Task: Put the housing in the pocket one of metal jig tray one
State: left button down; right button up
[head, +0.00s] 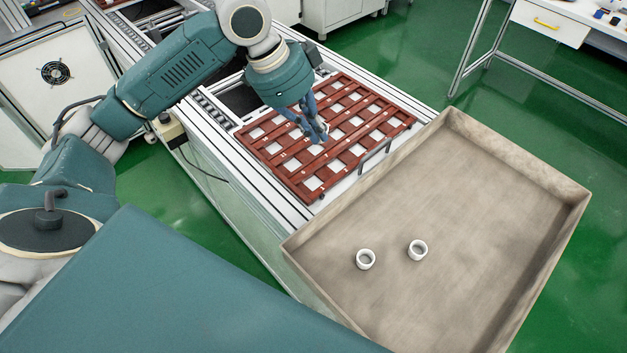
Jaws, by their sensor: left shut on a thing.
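My left gripper (319,137) points down over the middle of the reddish-brown jig tray (290,182), shut on a small white housing (325,127). The fingers hide most of this housing, and I cannot tell whether it is above the tray or touching it. The tray lies on the conveyor and has rows of square pockets with pale bottoms. Two more white, ring-like housings, one on the left (366,260) and one on the right (418,250), stand apart in the large bin. My right gripper is not in view.
The large grey-beige bin (490,200) with raised walls stands beside the conveyor (225,165); most of its floor is clear. A thin metal handle (376,156) rises at the tray's near right side. A white workbench (548,22) stands at the back right.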

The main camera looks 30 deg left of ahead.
pick_arm(q)
jog(key=shift+w+a+r+m+g+h, duration=0.15)
jog(key=shift+w+a+m+g, duration=0.1)
jog(key=shift+a+m, duration=0.25)
jog(key=shift+w+a+r+m+g+h, duration=0.15)
jog(key=shift+w+a+m, duration=0.15)
jog(key=shift+m, duration=0.3)
jog(key=shift+w+a+f+m, duration=0.1)
jog(key=shift+a+m, duration=0.15)
jog(key=shift+m, duration=0.15)
jog(key=p, duration=0.2)
send_over(309, 190)
jog(key=shift+m+g, duration=0.3)
jog(key=f, duration=1.4)
jog(key=shift+w+a+f, duration=0.15)
jog(key=shift+w+f, duration=0.1)
notch_tip(309, 190, down, 5)
jog(key=shift+f, duration=0.25)
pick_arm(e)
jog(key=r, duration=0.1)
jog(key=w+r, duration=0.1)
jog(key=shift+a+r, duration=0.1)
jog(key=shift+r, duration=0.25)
pick_arm(q)
jog(key=shift+f, duration=0.1)
